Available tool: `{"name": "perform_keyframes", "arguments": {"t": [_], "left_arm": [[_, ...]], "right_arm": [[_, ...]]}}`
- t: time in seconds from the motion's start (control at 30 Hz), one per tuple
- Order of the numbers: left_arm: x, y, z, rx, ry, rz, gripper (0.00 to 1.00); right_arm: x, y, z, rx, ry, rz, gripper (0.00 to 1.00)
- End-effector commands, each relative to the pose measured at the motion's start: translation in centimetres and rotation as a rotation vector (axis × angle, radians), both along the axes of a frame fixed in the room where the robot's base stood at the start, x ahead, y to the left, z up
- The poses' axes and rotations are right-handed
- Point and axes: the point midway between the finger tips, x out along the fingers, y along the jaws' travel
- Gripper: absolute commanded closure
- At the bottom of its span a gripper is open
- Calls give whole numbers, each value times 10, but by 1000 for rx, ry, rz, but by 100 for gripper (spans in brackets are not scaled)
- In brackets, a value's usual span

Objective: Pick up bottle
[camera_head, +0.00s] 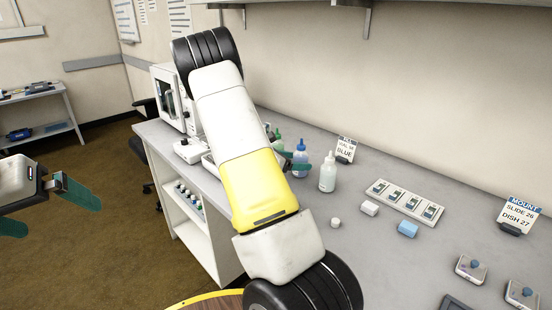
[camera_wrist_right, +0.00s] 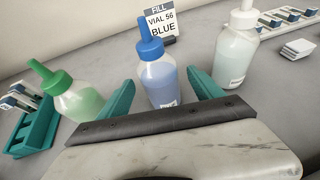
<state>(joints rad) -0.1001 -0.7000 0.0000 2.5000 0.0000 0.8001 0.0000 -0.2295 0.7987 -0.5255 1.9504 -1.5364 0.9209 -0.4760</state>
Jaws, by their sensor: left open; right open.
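A bottle with a blue cap and bluish liquid (camera_wrist_right: 160,80) stands upright between the spread teal fingers of my right gripper (camera_wrist_right: 163,92) in the right wrist view. I cannot tell whether the fingers touch it. In the head view this blue bottle (camera_head: 301,152) stands on the bench, just beyond my right arm, which hides most of the right gripper. A white-capped bottle (camera_wrist_right: 236,50) stands to its right, also in the head view (camera_head: 328,174). A green-capped bottle (camera_wrist_right: 78,98) stands to its left. My left gripper (camera_head: 44,208) is open and empty over the floor at left.
A sign reading FILL VIAL 56 BLUE (camera_head: 346,148) stands behind the bottles. A slide tray (camera_head: 405,202), a blue block (camera_head: 407,229) and a white block (camera_head: 369,208) lie to the right. A teal rack (camera_wrist_right: 33,128) is left of the green bottle.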

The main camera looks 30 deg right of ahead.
Motion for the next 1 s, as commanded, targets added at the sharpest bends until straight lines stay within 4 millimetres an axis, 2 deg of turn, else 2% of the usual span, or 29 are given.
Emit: {"name": "perform_keyframes", "arguments": {"t": [0.13,0.37,0.47,0.77,1.0], "left_arm": [[0,0,0,0,0,0,0],[0,0,0,0,0,0,0],[0,0,0,0,0,0,0],[0,0,0,0,0,0,0],[0,0,0,0,0,0,0]], "right_arm": [[2,-19,-8,0,0,-1,24],[3,-22,-9,1,0,1,24],[3,-22,-9,1,0,1,40],[3,-22,-9,1,0,1,99],[3,-22,-9,0,-1,1,100]]}}
